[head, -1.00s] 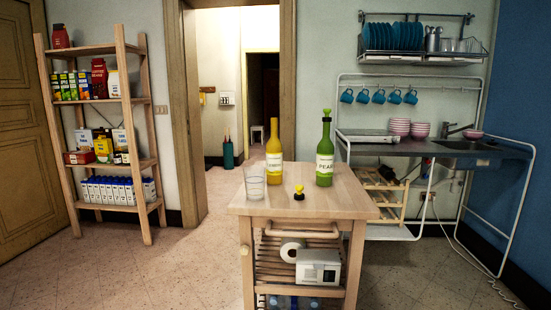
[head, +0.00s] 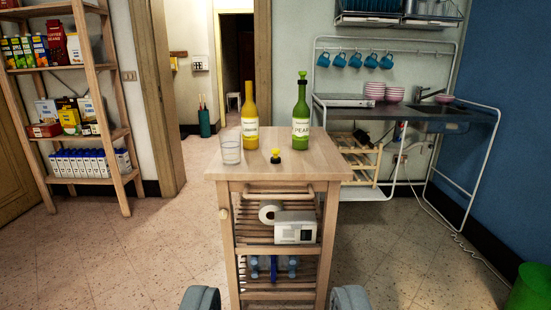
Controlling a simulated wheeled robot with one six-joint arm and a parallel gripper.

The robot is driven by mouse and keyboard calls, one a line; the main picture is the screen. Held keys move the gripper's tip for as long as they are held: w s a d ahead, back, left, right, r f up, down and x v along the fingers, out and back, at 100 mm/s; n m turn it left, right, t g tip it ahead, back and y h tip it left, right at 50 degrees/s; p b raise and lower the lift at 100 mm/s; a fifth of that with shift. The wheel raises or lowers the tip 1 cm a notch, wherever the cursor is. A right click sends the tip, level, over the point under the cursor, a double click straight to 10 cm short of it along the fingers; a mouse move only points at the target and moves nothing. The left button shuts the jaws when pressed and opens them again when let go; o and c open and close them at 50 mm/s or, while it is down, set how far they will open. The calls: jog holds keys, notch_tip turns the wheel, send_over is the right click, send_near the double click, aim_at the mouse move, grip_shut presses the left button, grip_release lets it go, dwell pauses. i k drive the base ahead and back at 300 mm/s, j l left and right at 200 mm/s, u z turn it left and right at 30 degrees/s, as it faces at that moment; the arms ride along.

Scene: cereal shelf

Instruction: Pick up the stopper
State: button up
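A small stopper (head: 276,156) with a yellow top and dark base stands on the wooden cart's top (head: 310,160), near its front middle. Behind it stand a yellow bottle (head: 250,118) labelled lemon, with no stopper seen in its neck, and a green pear bottle (head: 301,115) with a green stopper in it. A clear glass (head: 231,151) stands to the left of the stopper. My gripper (head: 275,300) shows only as two grey fingertips at the bottom edge, wide apart with nothing between them. It is open, in front of the cart and apart from the stopper.
The cart's lower shelves hold a paper roll (head: 269,212), a white box (head: 296,228) and blue-capped bottles. A stocked shelf (head: 120,120) stands left, a sink counter (head: 400,112) behind right, a green bin (head: 531,290) at the right edge. Floor beside the cart is clear.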

aim_at(276, 160)
jog(key=i, duration=1.3)
